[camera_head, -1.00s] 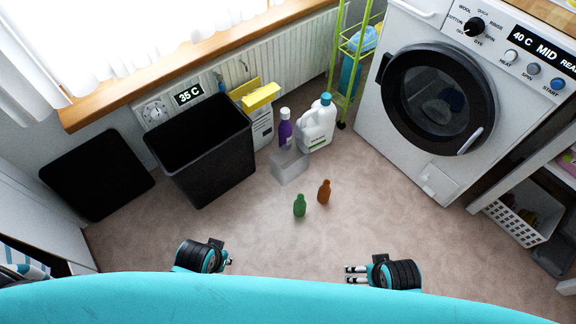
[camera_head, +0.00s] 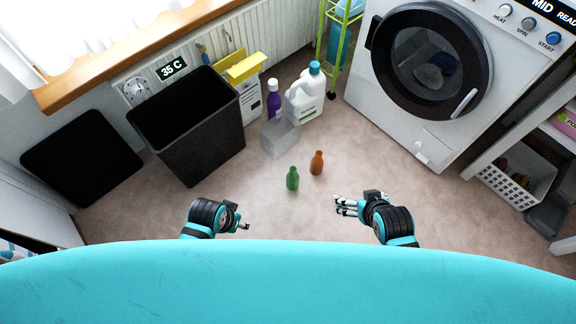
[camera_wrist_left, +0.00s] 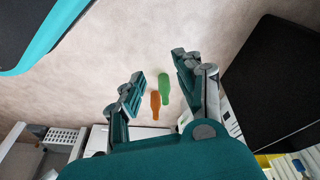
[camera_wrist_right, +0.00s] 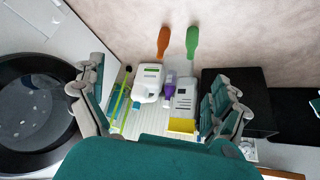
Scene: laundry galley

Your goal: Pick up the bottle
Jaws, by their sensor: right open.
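A small green bottle (camera_head: 293,178) and a small orange-brown bottle (camera_head: 317,163) stand upright close together on the floor, apart from both grippers. My left gripper (camera_head: 245,226) is open and empty, below and left of the green bottle in the head view. In the left wrist view its open fingers (camera_wrist_left: 159,68) frame the green (camera_wrist_left: 165,88) and orange (camera_wrist_left: 155,103) bottles at a distance. My right gripper (camera_head: 340,204) is open and empty, below and right of the bottles. A purple bottle (camera_head: 274,104) and a white jug (camera_head: 305,98) stand farther back.
A translucent box (camera_head: 280,138) sits behind the small bottles. A black bin (camera_head: 190,140) stands left, with a black panel (camera_head: 80,158) beside it. The washing machine (camera_head: 420,140) and a white basket (camera_head: 510,175) are right.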

